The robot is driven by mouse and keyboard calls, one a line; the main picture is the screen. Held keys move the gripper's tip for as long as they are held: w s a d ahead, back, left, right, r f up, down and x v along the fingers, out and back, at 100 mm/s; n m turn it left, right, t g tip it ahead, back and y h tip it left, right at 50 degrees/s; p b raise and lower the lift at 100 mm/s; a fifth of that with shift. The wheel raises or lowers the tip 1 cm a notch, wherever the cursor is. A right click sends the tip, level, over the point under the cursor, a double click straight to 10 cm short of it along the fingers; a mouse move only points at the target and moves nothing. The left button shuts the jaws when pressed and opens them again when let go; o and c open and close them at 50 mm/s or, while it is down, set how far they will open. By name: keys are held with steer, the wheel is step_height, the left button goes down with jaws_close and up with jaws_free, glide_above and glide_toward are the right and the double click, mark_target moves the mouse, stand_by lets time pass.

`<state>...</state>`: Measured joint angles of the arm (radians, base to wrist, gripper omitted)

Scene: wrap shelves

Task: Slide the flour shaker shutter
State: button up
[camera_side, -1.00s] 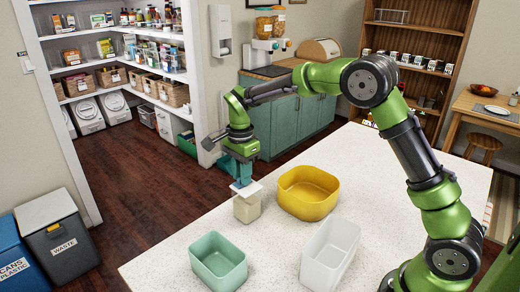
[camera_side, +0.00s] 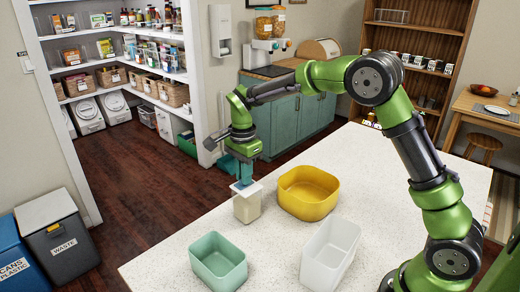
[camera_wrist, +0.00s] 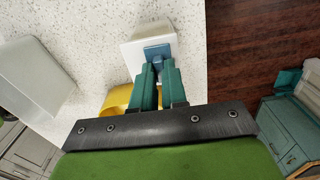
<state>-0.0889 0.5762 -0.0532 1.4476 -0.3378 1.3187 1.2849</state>
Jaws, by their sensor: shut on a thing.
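The flour shaker (camera_side: 247,208) is a cream, box-shaped container with a flat white lid, standing upright on the speckled counter near its far left edge. A blue shutter piece (camera_wrist: 157,51) sits on the white lid (camera_wrist: 137,50) in the wrist view. My gripper (camera_side: 243,179) is over the lid, pointing down. In the wrist view my teal fingers (camera_wrist: 158,68) are closed together on the blue shutter. The fingers hide part of the shutter and the lid's near side.
A yellow bin (camera_side: 308,208) stands just right of the shaker. A green bin (camera_side: 217,276) and a white bin (camera_side: 318,278) stand nearer the front. The counter (camera_side: 275,232) is clear between them. Its edge drops to the dark floor (camera_side: 150,215) on the left.

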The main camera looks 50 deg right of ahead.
mark_target(250, 189)
steer(key=shift+s+a, duration=0.1)
steer(key=shift+s, duration=1.15)
steer(key=o, duration=0.4)
steer(key=shift+o, duration=0.2)
steer(key=shift+r, duration=0.1)
step_height(250, 189, up, 7)
stand_by(0.6)
